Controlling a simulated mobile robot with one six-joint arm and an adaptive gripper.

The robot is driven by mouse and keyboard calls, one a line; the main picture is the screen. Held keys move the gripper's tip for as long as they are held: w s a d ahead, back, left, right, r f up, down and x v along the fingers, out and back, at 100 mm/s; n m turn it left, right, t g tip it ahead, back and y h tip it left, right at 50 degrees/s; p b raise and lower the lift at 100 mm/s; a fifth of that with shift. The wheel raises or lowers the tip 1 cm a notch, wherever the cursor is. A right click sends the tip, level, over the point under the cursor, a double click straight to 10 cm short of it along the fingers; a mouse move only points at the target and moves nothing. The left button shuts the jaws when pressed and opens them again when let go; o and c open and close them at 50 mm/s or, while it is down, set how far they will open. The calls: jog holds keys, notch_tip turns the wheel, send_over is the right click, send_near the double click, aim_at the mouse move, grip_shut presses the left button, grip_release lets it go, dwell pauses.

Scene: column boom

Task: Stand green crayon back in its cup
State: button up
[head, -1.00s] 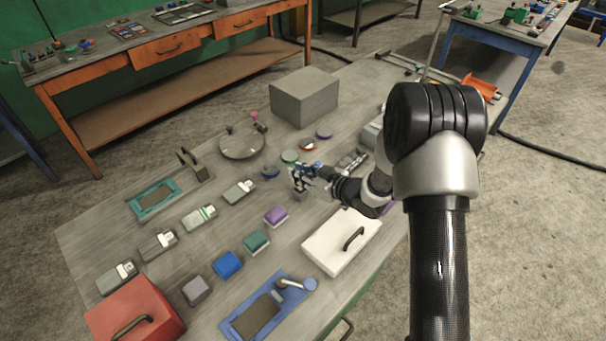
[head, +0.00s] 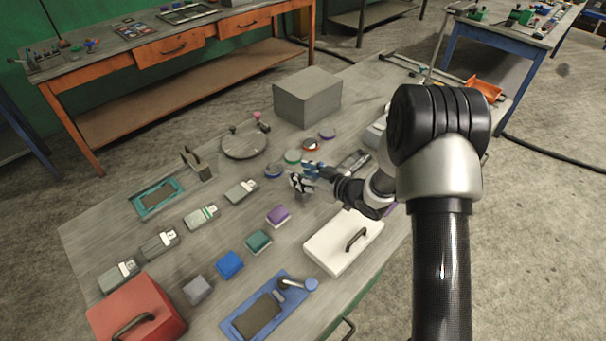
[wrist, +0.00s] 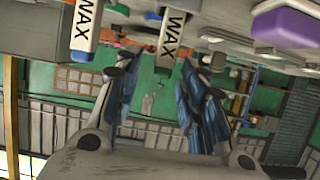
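My gripper (head: 308,172) hangs low over the middle of the grey table in the head view.
A white lidded box (head: 330,250) stands in front of the gripper, and a grey block (head: 307,97) behind. Small round tins (head: 292,156) lie close by. A purple block (head: 278,215) and several others sit in a row to the left. A round grey plate (head: 243,145) lies further left.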

jog(key=v, duration=1.2)
dwell(0.4)
jog(key=s+d+r+m+h, duration=0.2)
jog(key=d+r+m+h, duration=0.1)
jog(key=d+r+h, duration=0.3)
jog(key=s+d+r+m+h, duration=0.2)
jog(key=d+r+h, duration=0.25)
jog(key=r, duration=0.45)
jog(key=s+a+r+m+g, duration=0.1)
jog(key=s+a+m+g, duration=0.1)
jog(key=s, duration=1.1)
jog(key=s+a+r+m+g, duration=0.1)
jog(key=s+a+m+g, duration=0.1)
jog(key=s, duration=1.1)
jog(key=shift+a+r+g+y, duration=0.25)
jog(key=shift+r+g+y, duration=0.05)
jog(key=shift+g+y, duration=0.2)
